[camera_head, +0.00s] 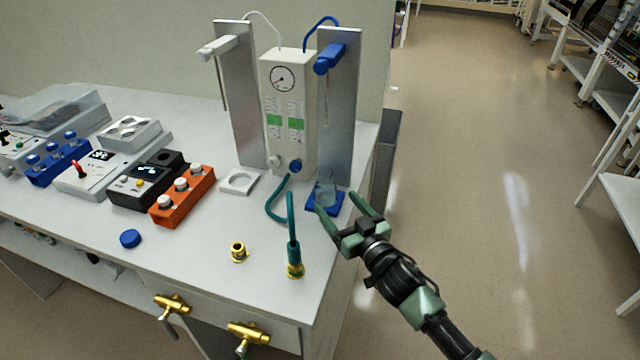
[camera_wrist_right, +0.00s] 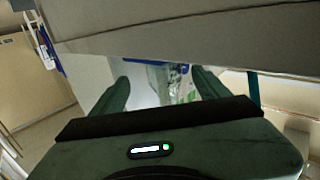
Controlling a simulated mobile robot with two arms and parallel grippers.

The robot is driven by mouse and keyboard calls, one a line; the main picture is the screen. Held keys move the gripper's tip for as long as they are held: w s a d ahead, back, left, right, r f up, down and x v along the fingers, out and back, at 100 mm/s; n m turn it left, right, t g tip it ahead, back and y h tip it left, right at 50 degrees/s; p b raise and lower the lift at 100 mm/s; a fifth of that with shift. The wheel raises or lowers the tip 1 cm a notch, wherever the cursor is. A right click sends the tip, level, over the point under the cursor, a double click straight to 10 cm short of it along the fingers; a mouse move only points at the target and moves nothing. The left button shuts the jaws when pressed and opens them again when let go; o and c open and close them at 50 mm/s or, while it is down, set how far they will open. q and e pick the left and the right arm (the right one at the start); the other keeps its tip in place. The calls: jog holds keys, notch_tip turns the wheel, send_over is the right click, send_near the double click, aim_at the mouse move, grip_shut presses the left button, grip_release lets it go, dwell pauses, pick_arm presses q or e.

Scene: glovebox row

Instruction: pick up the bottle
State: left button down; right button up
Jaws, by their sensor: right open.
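A clear, see-through bottle (camera_head: 325,193) stands on a blue square holder (camera_head: 313,209) below the blue nozzle (camera_head: 328,60) at the right of the bench. My right gripper (camera_head: 339,210) is open, with its green fingers pointing at the bottle. One finger lies in front of the bottle's left side and the other to its right. In the right wrist view the bottle (camera_wrist_right: 166,80) shows between the two open fingers. I cannot tell whether the fingers touch it. My left gripper is not in view.
A white dispenser with a gauge (camera_head: 288,110) stands between two metal panels (camera_head: 340,120). A teal hose (camera_head: 291,232) with a brass end rises in front. A blue cap (camera_head: 130,239) and a brass fitting (camera_head: 238,252) lie on the bench (camera_head: 200,245). An orange block (camera_head: 182,194) is left.

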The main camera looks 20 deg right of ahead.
aim_at(331, 197)
jog(key=w, duration=0.2)
jog(key=a, duration=0.1)
jog(key=shift+w+r+p, duration=0.35)
jog(key=shift+w+p, duration=0.05)
jog(key=shift+w+a+f, duration=0.1)
jog(key=shift+w+a, duration=0.05)
jog(key=shift+w, duration=0.5)
jog(key=shift+w+a+f, duration=0.1)
jog(key=shift+w, duration=0.5)
jog(key=shift+w+a, duration=0.1)
jog(key=shift+w, duration=0.3)
jog(key=c, duration=1.5)
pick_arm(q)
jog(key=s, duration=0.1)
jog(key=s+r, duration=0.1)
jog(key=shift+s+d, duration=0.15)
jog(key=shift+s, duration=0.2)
pick_arm(e)
jog(key=shift+c, duration=0.6)
jog(key=shift+r, duration=0.15)
